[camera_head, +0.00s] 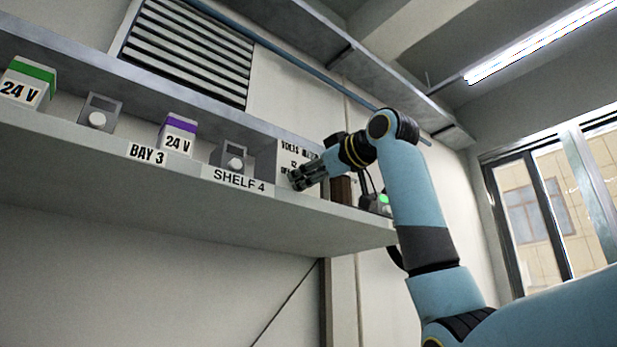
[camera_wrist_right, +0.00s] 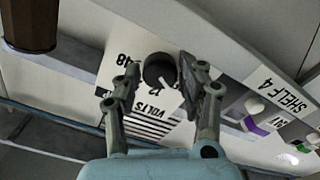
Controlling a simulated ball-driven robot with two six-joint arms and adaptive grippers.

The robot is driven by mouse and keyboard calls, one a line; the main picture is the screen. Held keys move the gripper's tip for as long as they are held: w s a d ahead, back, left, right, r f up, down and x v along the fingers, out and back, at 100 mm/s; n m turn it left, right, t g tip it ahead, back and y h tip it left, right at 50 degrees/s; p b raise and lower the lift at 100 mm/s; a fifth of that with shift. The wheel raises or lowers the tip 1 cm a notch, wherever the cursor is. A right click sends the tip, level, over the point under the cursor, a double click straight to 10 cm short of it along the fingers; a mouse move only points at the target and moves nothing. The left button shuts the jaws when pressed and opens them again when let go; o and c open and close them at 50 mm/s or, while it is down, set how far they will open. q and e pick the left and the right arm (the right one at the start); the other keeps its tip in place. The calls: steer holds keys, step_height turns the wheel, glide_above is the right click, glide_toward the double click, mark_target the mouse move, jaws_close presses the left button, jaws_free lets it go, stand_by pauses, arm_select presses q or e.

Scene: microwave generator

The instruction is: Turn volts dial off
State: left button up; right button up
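The volts dial (camera_wrist_right: 158,69) is a round black knob with a white pointer mark, on a white panel (camera_head: 290,152) at the right end of the shelf. In the wrist view the panel reads VOLTS, 12 and 48 upside down; the pointer is on the side of the 12. My right gripper (camera_head: 296,180) is at the panel and hides the dial in the head view. In the wrist view my right gripper (camera_wrist_right: 158,63) is open, with one finger on each side of the dial. The right-hand finger looks close to the knob; contact is unclear. My left gripper is out of view.
The shelf (camera_head: 200,195) carries grey boxes with white knobs (camera_head: 97,119) and 24 V blocks with green (camera_head: 35,70) and purple (camera_head: 181,124) tops. A brown post (camera_wrist_right: 30,22) stands beside the panel. A green light (camera_head: 384,200) shows behind my arm.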

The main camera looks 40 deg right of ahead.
steer(key=s+d, duration=0.1)
steer(key=s, duration=1.1)
steer(key=shift+o, duration=0.3)
steer(key=shift+o, duration=1)
steer(key=shift+f+m+b, duration=0.1)
steer(key=shift+m+b, duration=0.2)
steer(key=shift+b, duration=0.1)
steer(key=m+b, duration=0.3)
steer(key=shift+w+d+f+b, duration=0.1)
steer(key=shift+w+f+b, duration=0.15)
steer(key=shift+f+b, duration=0.05)
steer(key=shift+m, duration=0.8)
steer(key=w+p, duration=0.1)
steer(key=w, duration=0.2)
steer(key=w+p, duration=0.1)
steer(key=w, duration=0.2)
steer(key=w+a+r+p, duration=0.1)
steer(key=w+p, duration=0.1)
steer(key=w, duration=0.2)
steer(key=shift+w+f, duration=0.2)
steer(key=shift+w, duration=0.35)
